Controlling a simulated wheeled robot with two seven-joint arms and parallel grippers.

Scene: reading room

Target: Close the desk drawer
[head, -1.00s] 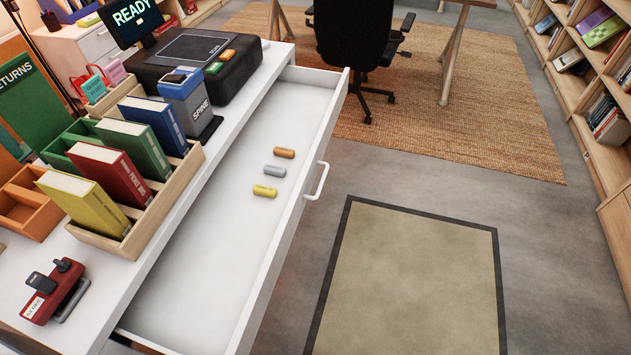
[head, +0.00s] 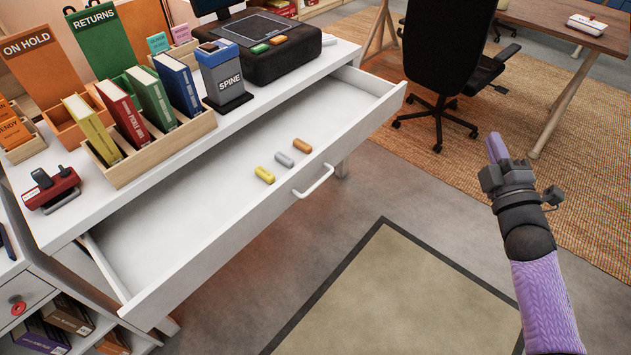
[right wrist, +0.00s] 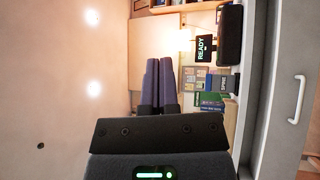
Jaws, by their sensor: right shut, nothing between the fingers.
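The white desk drawer (head: 222,230) is pulled well out from the desk (head: 62,222) in the head view. Its bar handle (head: 315,183) is on the front panel. Yellow, grey and orange small cylinders lie inside. My right gripper (head: 497,148) is at the right, over the floor, well apart from the drawer front and handle. Its purple fingers are shut and empty. In the right wrist view the shut fingers (right wrist: 158,82) point up the picture, and the handle (right wrist: 298,100) shows at the right edge. My left gripper is not in view.
The desktop holds a wooden book rack (head: 158,150), a red stapler-like tool (head: 52,190), a SPINE box (head: 225,78) and a black device (head: 268,47). A black office chair (head: 447,50) stands behind my right gripper. Floor before the drawer is clear around a beige mat (head: 405,295).

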